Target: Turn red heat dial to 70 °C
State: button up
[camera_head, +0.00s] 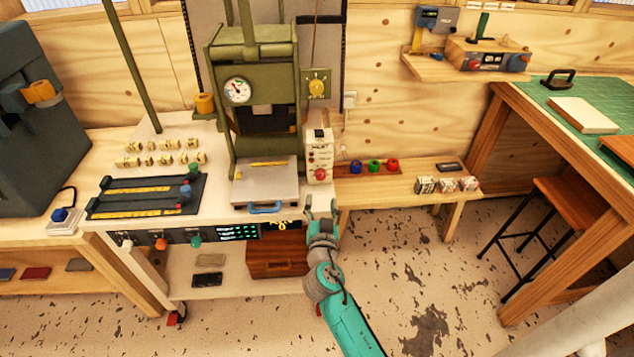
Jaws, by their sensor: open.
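A red round knob (320,174) sits low on the front of a narrow white control box (319,155), at the right of the green press; it looks like the red heat dial. Its scale and setting are too small to read. My gripper (321,208) is open and empty, its fingers pointing up and away from me. In the picture it is just below the red knob, apart from it, near the front right corner of the white bench.
The green press (255,55) with a round gauge (237,91) stands left of the box. A blue handle (264,208) is at the bench front. A low wooden bench (400,190) with coloured rolls (374,166) is at right. Open floor lies front right.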

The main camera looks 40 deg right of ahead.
aim_at(321, 177)
jog(key=x, duration=0.9)
jog(key=shift+w+d, duration=0.2)
jog(key=shift+d, duration=0.05)
jog(key=shift+c, duration=0.2)
grip_shut()
